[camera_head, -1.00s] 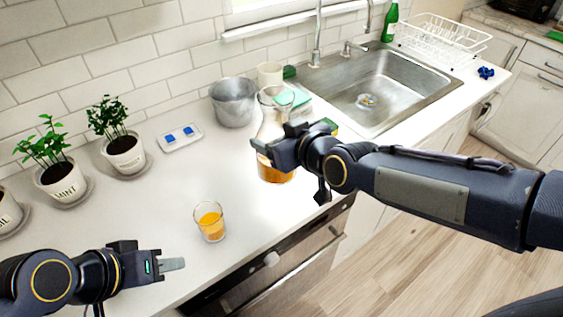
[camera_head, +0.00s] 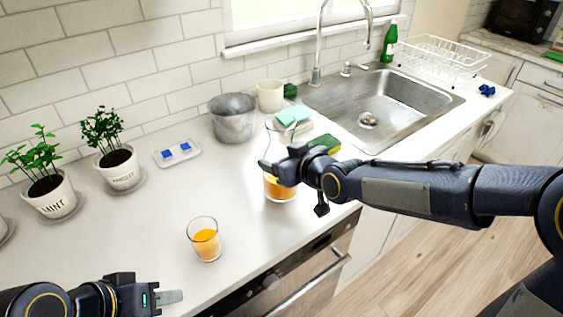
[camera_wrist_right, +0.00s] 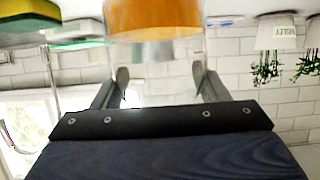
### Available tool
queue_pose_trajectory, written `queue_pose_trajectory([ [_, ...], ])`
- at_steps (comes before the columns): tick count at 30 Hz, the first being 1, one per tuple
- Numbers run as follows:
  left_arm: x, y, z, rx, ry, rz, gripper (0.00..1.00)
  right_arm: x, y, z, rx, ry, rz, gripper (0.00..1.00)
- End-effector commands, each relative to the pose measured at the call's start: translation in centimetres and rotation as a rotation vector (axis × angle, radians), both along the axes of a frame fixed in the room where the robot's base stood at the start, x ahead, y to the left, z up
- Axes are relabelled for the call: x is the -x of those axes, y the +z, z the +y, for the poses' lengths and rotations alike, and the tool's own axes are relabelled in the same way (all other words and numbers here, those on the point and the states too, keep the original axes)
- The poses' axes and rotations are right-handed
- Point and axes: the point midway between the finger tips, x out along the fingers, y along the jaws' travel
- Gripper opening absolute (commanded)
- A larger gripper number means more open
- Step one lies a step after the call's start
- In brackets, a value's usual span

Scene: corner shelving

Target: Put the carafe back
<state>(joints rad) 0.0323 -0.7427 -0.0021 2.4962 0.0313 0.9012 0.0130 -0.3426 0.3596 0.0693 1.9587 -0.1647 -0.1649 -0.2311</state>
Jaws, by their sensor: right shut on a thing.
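The clear glass carafe (camera_head: 280,188) with orange liquid in its lower part is upright near the counter's front edge, left of the sink. My right gripper (camera_head: 282,168) is shut on it and hides part of its middle. In the right wrist view the carafe (camera_wrist_right: 155,15) shows between the two fingers (camera_wrist_right: 160,78), with orange liquid at the top of the picture. I cannot tell whether its base touches the counter. My left gripper (camera_head: 170,297) is at the lower left, apart from everything; its finger gap cannot be made out.
A glass of orange juice (camera_head: 204,240) stands on the counter, left of the carafe. Behind are a metal pot (camera_head: 233,120), a cream mug (camera_head: 271,96), sponges (camera_head: 325,144) and a white tray (camera_head: 177,152). Potted herbs (camera_head: 118,168) stand left; the sink (camera_head: 400,108) is right.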

Motion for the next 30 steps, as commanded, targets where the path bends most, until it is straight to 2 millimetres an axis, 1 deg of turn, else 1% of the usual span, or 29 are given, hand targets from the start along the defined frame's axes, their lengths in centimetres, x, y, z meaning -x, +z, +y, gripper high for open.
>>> queue_pose_trajectory([
  [4, 0.0, 0.0, 0.0, 0.0, 0.0, 0.0, 0.36, 0.0, -0.9, 0.1, -0.005, 0.0, -0.007, 0.13],
  [11, 0.0, 0.0, 0.0, 0.0, 0.0, 0.0, 0.36, 0.0, -0.9, 0.1, -0.005, 0.0, -0.009, 0.13],
  [16, 0.0, -0.5, 0.0, 0.0, 0.0, 0.0, 0.36, 0.0, -1.3, 0.1, -0.005, 0.0, -0.009, 0.13],
  [17, 0.0, -0.5, 0.0, 0.0, 0.0, 0.0, 0.36, 0.0, -1.5, 0.0, -0.002, 0.0, -0.002, 0.7],
  [21, 0.0, -0.4, 0.0, 0.0, 0.0, 0.0, 0.36, 0.0, -1.4, 0.0, -0.001, 0.0, -0.002, 0.89],
  [30, 0.0, -0.2, 0.0, 0.0, 0.0, 0.0, 0.36, 0.0, -1.3, 0.0, -0.001, 0.0, -0.002, 0.89],
])
